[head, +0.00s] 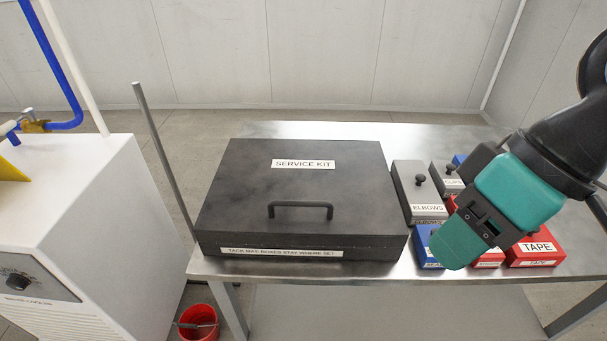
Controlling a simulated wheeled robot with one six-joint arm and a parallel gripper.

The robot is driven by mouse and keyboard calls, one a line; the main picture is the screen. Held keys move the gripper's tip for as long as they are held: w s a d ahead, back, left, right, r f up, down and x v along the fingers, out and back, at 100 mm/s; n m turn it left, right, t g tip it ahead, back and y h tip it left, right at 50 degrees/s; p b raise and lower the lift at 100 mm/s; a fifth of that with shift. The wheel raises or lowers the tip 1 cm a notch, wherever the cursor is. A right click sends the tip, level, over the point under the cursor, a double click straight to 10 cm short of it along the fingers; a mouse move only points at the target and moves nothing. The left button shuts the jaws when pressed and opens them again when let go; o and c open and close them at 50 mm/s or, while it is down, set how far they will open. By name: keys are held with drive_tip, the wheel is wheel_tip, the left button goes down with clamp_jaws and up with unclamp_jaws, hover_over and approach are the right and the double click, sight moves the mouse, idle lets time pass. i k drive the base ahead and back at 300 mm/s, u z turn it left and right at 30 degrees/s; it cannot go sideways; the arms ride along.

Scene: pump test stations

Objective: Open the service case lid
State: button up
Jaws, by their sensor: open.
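The service case (230,185) is a wide black box on the metal table, labelled "SERVICE KIT" on its lid. The lid lies flat and closed. A black bar handle (300,206) stands on the lid near its front edge. A label strip runs along the front face. My gripper (455,245), teal and black, is to the right of the case, in front of several small boxes. Its jaws are open, its fingertips are hard to make out, and it appears apart from the case.
Right of the case are a grey "ELBOWS" box (418,188), a red "TAPE" box (537,248) and several others, partly hidden by my arm. A metal rod (163,155) rises left of the table (300,131). A white cabinet (85,200) and red bucket (198,324) are left.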

sight(272, 192)
drive_tip(key=u, duration=0.3)
drive_tip(key=k, duration=0.7)
drive_tip(key=u, duration=0.5)
drive_tip(key=k, duration=0.45)
drive_tip(key=z, duration=0.8)
drive_tip(key=i, duration=1.75)
drive_tip(key=u, duration=0.65)
